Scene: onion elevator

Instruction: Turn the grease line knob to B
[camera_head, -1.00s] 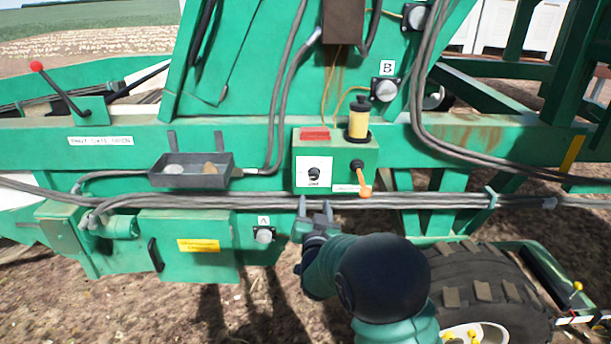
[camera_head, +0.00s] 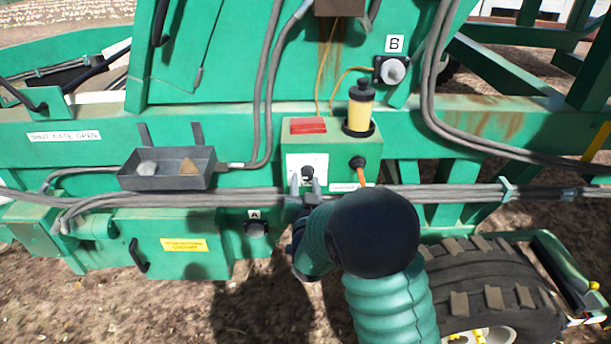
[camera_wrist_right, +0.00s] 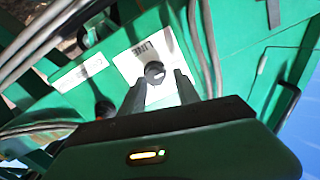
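The black grease line knob (camera_head: 307,173) sits on a white plate (camera_head: 320,160) on the green box in the middle of the head view. In the right wrist view the knob (camera_wrist_right: 154,71) shows just past and between my fingertips; contact cannot be told. My right gripper (camera_head: 308,187) is open in front of the plate and partly covers it. Its two fingers (camera_wrist_right: 159,82) stand apart in the wrist view. The wrist view shows "LINE" on the plate. Port B (camera_head: 393,70) is at the upper right, port A (camera_head: 257,229) at the lower left. My left gripper is out of view.
A yellow grease cup (camera_head: 360,105) and a red block (camera_head: 308,125) stand on the box. An orange-handled lever (camera_head: 361,176) is right of the plate, close to my arm. Grey hoses (camera_head: 440,194) run across below. A tray (camera_head: 166,182) is at left.

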